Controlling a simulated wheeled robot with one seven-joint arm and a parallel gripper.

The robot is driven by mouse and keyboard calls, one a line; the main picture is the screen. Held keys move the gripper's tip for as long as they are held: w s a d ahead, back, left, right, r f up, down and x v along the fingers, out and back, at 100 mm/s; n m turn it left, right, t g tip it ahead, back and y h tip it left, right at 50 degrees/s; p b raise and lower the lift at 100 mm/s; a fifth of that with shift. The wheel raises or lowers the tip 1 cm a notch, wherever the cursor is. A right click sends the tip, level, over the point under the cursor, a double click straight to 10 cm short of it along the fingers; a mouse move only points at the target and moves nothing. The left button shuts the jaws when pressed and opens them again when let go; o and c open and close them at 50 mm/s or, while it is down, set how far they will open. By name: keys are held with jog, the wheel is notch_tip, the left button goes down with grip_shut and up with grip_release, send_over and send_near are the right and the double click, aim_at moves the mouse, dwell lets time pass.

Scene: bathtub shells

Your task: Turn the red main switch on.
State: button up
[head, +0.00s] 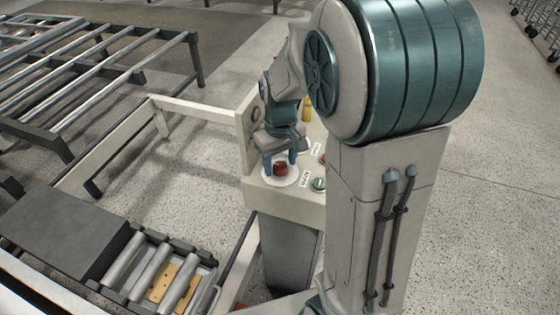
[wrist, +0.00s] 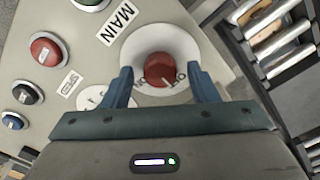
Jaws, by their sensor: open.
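The red main switch (head: 280,169) is a round knob on a white disc on top of the pale control box. In the wrist view the red knob (wrist: 159,68) lies between my fingers, with a small white mark at its lower right edge, toward the OFF lettering. The ON lettering is at its lower left. My gripper (wrist: 161,78) is open, with one blue finger on each side of the knob and a gap on both sides. In the head view my gripper (head: 280,160) is right at the knob from above; contact cannot be told there.
The MAIN label (wrist: 118,22) is beside the disc. A white dial (wrist: 92,97) is close to my left finger. A roller conveyor (head: 150,268) runs beside the box.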

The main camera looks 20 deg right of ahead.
jog(key=shift+f, duration=0.2)
jog(key=shift+c, duration=0.3)
jog(key=c, duration=0.9)
